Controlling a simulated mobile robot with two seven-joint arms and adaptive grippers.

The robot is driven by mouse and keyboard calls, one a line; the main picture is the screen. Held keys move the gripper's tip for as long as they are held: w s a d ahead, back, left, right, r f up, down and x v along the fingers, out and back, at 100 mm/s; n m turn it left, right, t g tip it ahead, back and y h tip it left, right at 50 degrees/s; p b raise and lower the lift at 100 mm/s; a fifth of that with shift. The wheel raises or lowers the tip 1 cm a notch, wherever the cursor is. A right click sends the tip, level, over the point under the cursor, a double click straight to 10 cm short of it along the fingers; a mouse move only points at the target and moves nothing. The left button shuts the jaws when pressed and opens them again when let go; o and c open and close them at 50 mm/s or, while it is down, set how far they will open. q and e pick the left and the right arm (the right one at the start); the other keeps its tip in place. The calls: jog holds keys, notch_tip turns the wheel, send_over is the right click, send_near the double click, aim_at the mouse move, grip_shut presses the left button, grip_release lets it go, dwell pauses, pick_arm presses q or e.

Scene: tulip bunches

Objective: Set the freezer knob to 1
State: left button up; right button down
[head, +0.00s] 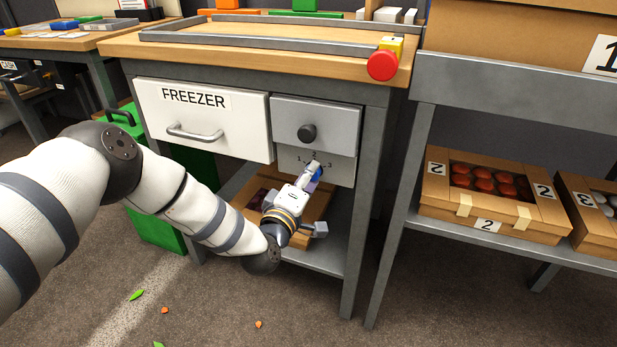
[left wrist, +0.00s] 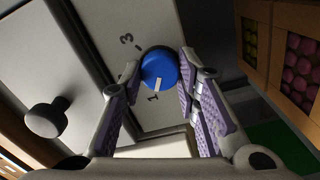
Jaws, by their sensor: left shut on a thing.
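The blue freezer knob (left wrist: 160,68) sits on a grey panel (head: 341,170) under the small drawer with the round black knob. In the left wrist view, the white mark on the blue knob points to the numeral 1 (left wrist: 152,98); the numeral 3 (left wrist: 127,40) also shows. My left gripper (left wrist: 161,78) has its purple-padded fingers on both sides of the blue knob and is shut on it. In the head view, my left gripper (head: 313,172) reaches the knob from below and mostly covers it. My right gripper is not in view.
The white FREEZER drawer (head: 205,118) is closed, left of the grey drawer (head: 331,124) with its protruding black knob (head: 307,133). A red button (head: 383,66) is at the bench's corner. A box of red items (head: 495,200) stands on the right shelf.

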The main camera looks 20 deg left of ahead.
pick_arm(q)
jog(key=shift+f, duration=0.1)
jog(key=o, duration=1.2)
jog(key=shift+s, duration=0.15)
jog(key=s, duration=1.1)
jog(key=shift+s+a, duration=0.2)
jog(key=shift+s, duration=0.2)
